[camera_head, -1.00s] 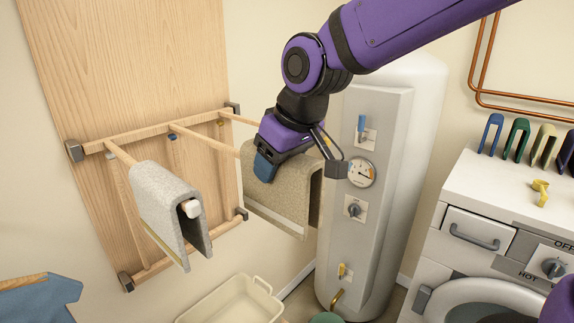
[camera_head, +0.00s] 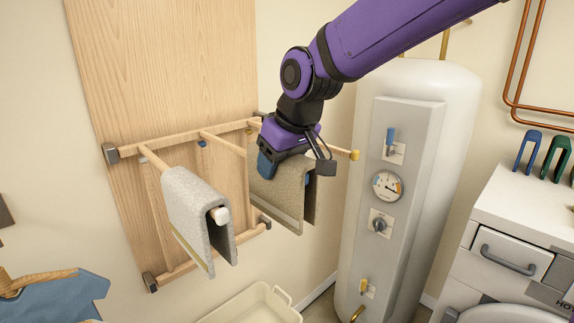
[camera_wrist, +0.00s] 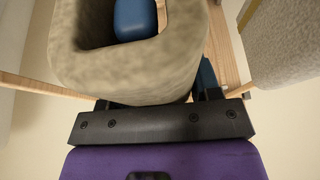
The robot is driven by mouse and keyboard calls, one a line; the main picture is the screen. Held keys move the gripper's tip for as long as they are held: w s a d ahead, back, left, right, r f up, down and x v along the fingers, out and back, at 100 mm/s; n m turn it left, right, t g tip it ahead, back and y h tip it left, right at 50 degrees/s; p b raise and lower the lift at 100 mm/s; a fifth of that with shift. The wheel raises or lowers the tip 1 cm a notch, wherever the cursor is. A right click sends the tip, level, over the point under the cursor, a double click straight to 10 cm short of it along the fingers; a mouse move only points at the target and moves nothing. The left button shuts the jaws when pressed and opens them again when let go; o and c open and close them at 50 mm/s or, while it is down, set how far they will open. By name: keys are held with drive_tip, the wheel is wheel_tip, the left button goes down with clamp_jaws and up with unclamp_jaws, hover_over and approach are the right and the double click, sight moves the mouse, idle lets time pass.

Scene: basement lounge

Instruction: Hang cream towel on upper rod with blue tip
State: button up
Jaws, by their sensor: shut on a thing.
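The cream towel (camera_head: 280,196) hangs folded over the middle rod (camera_head: 222,143) of the wooden rack. The rod's blue tip (camera_head: 308,178) shows at the towel's open end. In the wrist view the blue tip (camera_wrist: 135,18) sits inside the loop of the towel (camera_wrist: 125,75), so the towel goes around the rod. My gripper (camera_head: 291,163) is shut on the towel's top fold from above. The fingers partly hide the towel and rod.
A grey towel (camera_head: 193,205) hangs on the white-tipped rod (camera_head: 220,215) at left. A yellow-tipped rod (camera_head: 354,154) reaches past my gripper at right. The white boiler (camera_head: 440,100) stands right of the rack. A cream basin (camera_head: 245,308) is below.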

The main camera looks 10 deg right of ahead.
drive_tip(key=shift+w+a+f, duration=0.1)
drive_tip(key=shift+w+a, duration=0.45)
drive_tip(key=shift+w, duration=0.25)
drive_tip(key=shift+w+a, duration=0.5)
drive_tip(key=shift+w, duration=0.3)
drive_tip(key=shift+f, duration=0.6)
drive_tip(key=o, duration=1.1)
